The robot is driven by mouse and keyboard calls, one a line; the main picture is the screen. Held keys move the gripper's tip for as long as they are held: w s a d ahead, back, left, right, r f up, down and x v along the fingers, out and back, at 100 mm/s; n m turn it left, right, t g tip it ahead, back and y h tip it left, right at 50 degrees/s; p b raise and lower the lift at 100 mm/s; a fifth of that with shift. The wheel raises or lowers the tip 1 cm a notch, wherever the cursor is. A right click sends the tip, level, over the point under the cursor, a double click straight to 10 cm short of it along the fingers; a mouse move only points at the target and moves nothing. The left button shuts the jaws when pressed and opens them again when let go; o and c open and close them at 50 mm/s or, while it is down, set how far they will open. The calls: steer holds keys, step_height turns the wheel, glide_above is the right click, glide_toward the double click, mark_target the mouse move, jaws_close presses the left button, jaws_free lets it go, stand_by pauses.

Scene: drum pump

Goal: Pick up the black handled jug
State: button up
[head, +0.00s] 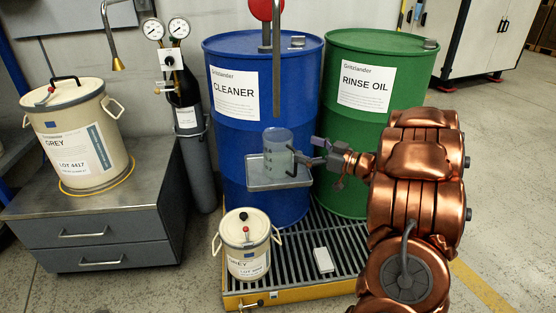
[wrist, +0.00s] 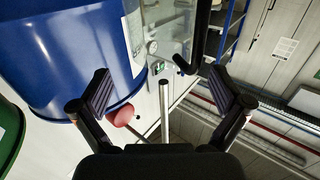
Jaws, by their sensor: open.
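The jug (head: 275,152) is clear and slightly greenish, and stands upright on a small grey metal tray (head: 262,182) in front of the blue drum. In the wrist view the jug's clear wall (wrist: 172,35) shows at the top, with its black handle (wrist: 202,35) along its right side. My gripper (head: 314,155) is at the jug's right, on the handle side. In the wrist view my gripper (wrist: 163,88) has its two fingers spread wide with nothing between the pads. The handle lies ahead of the fingers, toward the right one. Any contact cannot be told.
A blue CLEANER drum (head: 225,140) and a green RINSE OIL drum (head: 365,125) stand behind. A grey pipe (head: 276,75) hangs above the jug. Below are a yellow-edged grate (head: 295,285), a small cream can (head: 246,255) and a white box (head: 323,260).

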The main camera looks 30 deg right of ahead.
mark_target(291, 144)
steer(key=shift+b+x, duration=0.95)
steer(key=shift+x, duration=1.75)
steer(key=shift+s+a+r, duration=0.1)
jaws_close()
